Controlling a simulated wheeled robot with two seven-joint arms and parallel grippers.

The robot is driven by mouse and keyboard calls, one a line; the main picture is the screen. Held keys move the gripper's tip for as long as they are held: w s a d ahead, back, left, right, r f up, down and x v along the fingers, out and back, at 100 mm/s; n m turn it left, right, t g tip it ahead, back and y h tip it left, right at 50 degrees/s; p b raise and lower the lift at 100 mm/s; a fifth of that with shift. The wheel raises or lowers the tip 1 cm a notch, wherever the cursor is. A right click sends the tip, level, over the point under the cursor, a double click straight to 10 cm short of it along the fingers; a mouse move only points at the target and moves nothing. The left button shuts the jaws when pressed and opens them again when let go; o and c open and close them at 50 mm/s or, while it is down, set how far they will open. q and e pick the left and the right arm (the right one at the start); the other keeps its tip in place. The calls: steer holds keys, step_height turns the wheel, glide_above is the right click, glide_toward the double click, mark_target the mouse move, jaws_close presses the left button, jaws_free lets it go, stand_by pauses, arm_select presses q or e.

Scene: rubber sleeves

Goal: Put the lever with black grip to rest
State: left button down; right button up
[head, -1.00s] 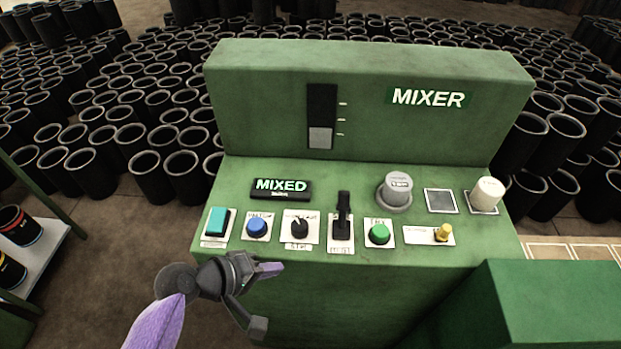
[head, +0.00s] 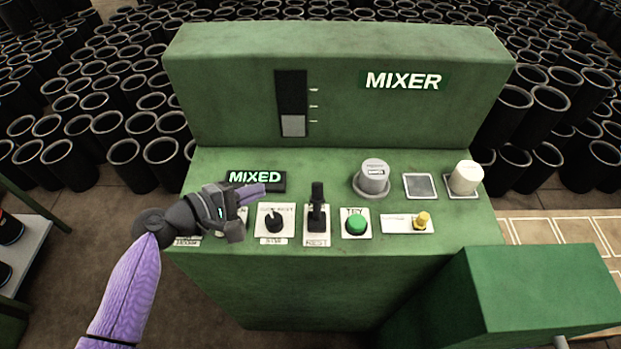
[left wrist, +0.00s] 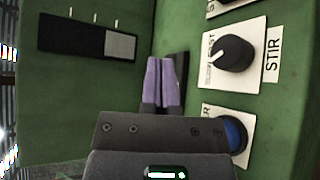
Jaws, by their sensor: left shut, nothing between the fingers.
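The lever with black grip (head: 317,195) stands on a white plate labelled REST at the middle of the green mixer panel; its grip points up and back. Only an edge of its plate may show at the top of the left wrist view. My left gripper (head: 262,189) is to the left of the lever, above the panel in front of the MIXED sign. Its purple fingers (left wrist: 166,78) are together with nothing between them. My right gripper is out of view.
The STIR knob (head: 275,222) is left of the lever, the green button (head: 356,225) right of it. A blue button (left wrist: 235,135) is partly hidden by my left gripper. A grey knob (head: 372,178) and yellow switch (head: 422,220) are farther right. The mixer's back wall (head: 220,90) rises behind.

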mark_target(317, 200)
arm_select(q)
steer(key=shift+s+a, duration=0.1)
steer(key=shift+s, duration=0.05)
steer(key=b+x, duration=0.2)
steer(key=x, duration=0.8)
steer(key=shift+f, duration=0.15)
steer(key=s+r+p, duration=0.1)
steer(key=s+d+r+p, duration=0.1)
steer(key=s, duration=0.1)
steer(key=shift+d+p, duration=0.2)
steer(key=shift+p, duration=0.1)
steer(key=shift+s+d, duration=0.1)
steer(key=shift+s, duration=0.05)
